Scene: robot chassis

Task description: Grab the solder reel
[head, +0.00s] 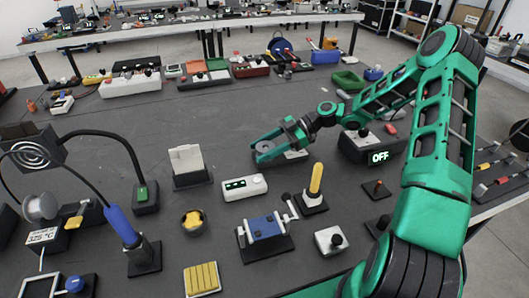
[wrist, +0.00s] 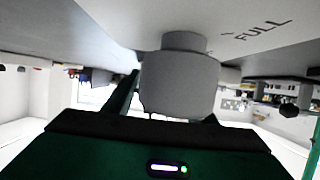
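A grey spool (head: 40,207), which looks like the solder reel, stands at the far left of the bench by the soldering station (head: 42,236). My gripper (head: 264,150) is far to its right, low over the middle of the bench. A grey round piece (head: 265,145) shows between its green fingers. In the wrist view a grey stepped cylinder (wrist: 180,80) fills the space in front of my gripper, against a pale surface marked "FULL". Dark finger parts show at both sides of it; whether they touch it is unclear. The spool is not seen in the wrist view.
A white card holder (head: 188,165), a white box with a lit display (head: 244,187), a blue vise-like tool (head: 264,228) and a yellow-handled lever (head: 315,180) stand near my gripper. A soldering iron holder (head: 140,250) stands right of the spool.

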